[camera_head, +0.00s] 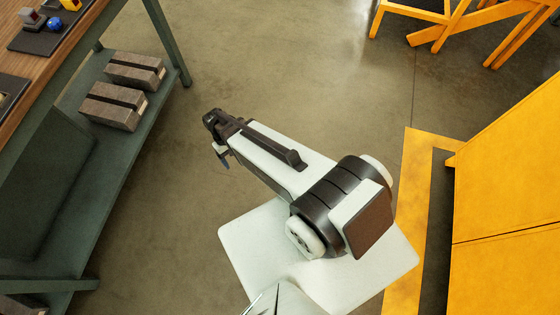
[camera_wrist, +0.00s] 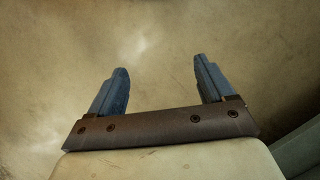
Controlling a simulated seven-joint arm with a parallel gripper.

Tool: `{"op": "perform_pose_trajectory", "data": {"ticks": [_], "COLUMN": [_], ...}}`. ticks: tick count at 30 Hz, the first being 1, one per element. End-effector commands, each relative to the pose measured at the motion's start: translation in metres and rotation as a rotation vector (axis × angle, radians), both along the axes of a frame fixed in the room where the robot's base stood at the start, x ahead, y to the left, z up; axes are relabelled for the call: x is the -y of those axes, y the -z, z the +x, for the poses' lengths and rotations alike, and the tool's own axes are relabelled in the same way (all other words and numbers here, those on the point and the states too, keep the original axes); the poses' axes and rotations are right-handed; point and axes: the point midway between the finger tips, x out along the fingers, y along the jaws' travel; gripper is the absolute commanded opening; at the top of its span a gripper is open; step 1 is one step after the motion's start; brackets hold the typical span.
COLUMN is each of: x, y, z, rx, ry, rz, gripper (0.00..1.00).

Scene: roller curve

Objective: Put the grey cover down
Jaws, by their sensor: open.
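My gripper (camera_wrist: 161,74) is open, with its two blue fingers apart and nothing between them in the wrist view. Only bare floor shows beyond the fingertips. In the head view my gripper (camera_head: 222,158) hangs over open floor, to the right of the workbench and well away from its top. A small grey piece (camera_head: 32,17) sits on a dark mat on the bench top at the upper left, with a reddish part beneath it. I cannot tell whether this is the grey cover.
The wooden bench top (camera_head: 62,58) carries a blue ball-like piece (camera_head: 55,23), a yellow piece (camera_head: 69,4) and dark mats (camera_head: 38,40). Brownish blocks (camera_head: 114,106) lie on the green lower shelf (camera_head: 98,160). A yellow cabinet (camera_head: 510,190) stands right. Floor between is clear.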

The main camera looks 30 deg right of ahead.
Motion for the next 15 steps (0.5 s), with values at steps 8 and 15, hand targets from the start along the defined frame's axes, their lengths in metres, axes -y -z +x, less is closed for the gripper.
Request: {"op": "perform_pose_trajectory", "data": {"ticks": [8, 15], "x": [0.06, 0.084], "y": [0.025, 0.031], "z": [-0.118, -0.191], "rx": [-0.135, -0.22], "ry": [0.107, 0.173], "rz": [-0.027, -0.036], "gripper": [0.82, 0.82]}}
